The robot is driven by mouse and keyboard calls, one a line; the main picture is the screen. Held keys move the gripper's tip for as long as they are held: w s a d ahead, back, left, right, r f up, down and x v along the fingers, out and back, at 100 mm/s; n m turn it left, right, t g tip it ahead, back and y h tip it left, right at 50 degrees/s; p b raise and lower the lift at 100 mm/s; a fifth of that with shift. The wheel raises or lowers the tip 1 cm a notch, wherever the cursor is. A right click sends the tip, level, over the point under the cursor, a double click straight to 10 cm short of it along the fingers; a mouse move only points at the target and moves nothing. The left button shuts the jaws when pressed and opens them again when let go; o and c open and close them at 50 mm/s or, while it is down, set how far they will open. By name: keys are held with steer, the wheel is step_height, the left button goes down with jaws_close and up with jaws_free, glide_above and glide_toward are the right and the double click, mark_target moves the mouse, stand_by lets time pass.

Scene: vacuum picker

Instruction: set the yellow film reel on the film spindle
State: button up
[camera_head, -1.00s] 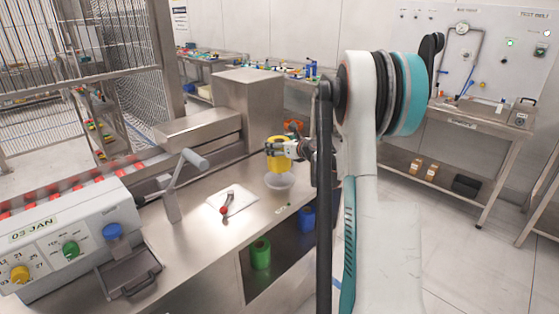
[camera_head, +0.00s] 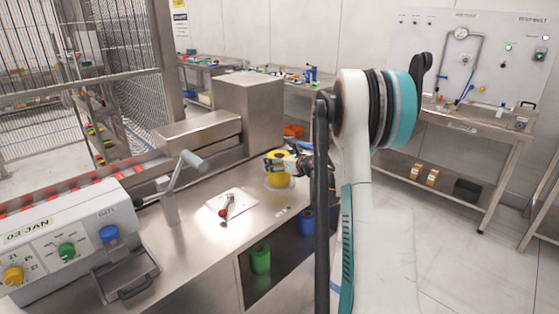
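The yellow film reel (camera_head: 278,181) is at the far part of the steel bench, upright, with its lower end at a pale round dish-like piece (camera_head: 268,186). My gripper (camera_head: 275,164) is at the reel's upper part, its fingers around it, and appears shut on it. The arm comes in from the right. No separate spindle post shows, and I cannot tell whether the reel's lower end rests on the pale piece or is just above it.
A crank lever (camera_head: 172,190) and a white sheet (camera_head: 231,203) with a red-handled tool (camera_head: 227,209) lie left of the reel. A steel housing (camera_head: 248,110) stands behind. Green (camera_head: 260,257) and blue (camera_head: 306,222) rolls sit on the shelf below. The bench front is clear.

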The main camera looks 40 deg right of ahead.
steer(key=shift+r, duration=0.15)
steer(key=shift+s+r, duration=0.1)
steer(key=shift+s, duration=0.2)
steer(key=p+v, duration=0.3)
steer(key=v, duration=0.8)
steer(key=shift+s, duration=0.2)
